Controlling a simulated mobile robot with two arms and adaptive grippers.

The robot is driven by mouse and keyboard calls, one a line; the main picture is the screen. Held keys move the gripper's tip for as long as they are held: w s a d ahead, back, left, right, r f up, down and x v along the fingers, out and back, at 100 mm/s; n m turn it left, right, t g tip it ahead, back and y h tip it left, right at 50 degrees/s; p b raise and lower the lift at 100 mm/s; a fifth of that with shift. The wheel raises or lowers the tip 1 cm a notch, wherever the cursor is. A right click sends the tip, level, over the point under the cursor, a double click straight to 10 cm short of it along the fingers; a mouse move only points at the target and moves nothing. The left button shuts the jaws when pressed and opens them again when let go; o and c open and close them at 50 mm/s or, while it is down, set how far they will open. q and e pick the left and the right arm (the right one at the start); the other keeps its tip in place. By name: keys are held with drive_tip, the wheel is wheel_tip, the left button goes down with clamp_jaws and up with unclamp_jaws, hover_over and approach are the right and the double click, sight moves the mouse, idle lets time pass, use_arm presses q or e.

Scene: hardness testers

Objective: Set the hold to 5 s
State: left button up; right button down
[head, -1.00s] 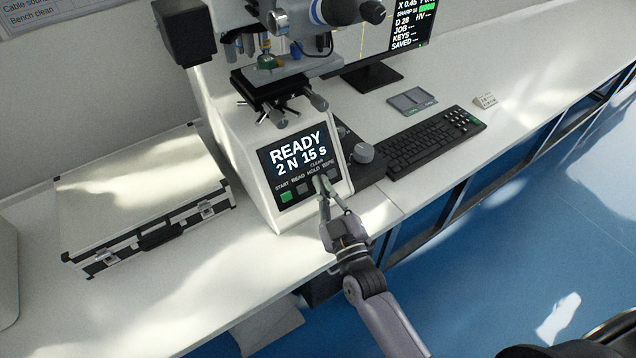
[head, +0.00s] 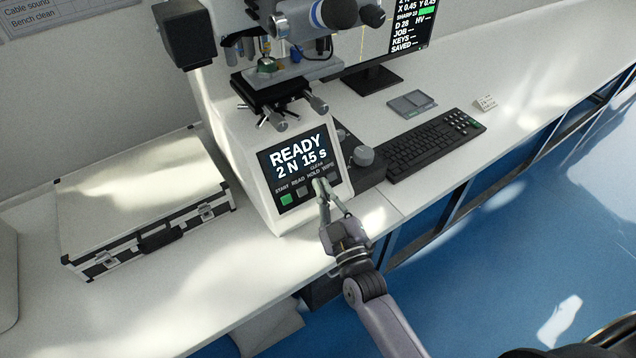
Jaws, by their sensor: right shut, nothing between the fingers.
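The hardness tester (head: 262,218) stands on the bench with its front panel facing me. Its screen (head: 298,152) reads READY, 2 N, 15 s. Below the screen is a row of buttons: a green START button (head: 286,199), a grey READ button (head: 302,192), then HOLD and WIPE. My right gripper (head: 321,184) is shut and empty, with its fingertips at the HOLD button and covering it. I cannot tell if they touch it. The WIPE button (head: 332,177) is just right of the fingertips. My left gripper is not in view.
A silver case (head: 145,205) lies on the bench left of the tester. A knob (head: 363,155), a keyboard (head: 435,145), a small grey tray (head: 411,103) and a monitor (head: 405,25) are on the right. The bench front edge runs below my right gripper.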

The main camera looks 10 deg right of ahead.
drive_tip(key=shift+w, duration=0.1)
idle(0.3)
drive_tip(key=shift+w+a+f, duration=0.1)
drive_tip(key=shift+w+f, duration=0.1)
drive_tip(key=shift+w, duration=0.05)
drive_tip(key=shift+w+a+f, duration=0.1)
drive_tip(key=shift+w+f, duration=0.05)
drive_tip(key=shift+w, duration=0.1)
idle(0.8)
drive_tip(key=shift+s, duration=0.1)
drive_tip(key=shift+s+d+r+p, duration=0.25)
drive_tip(key=shift+s+r+p, duration=0.1)
drive_tip(key=shift+s+p, duration=0.15)
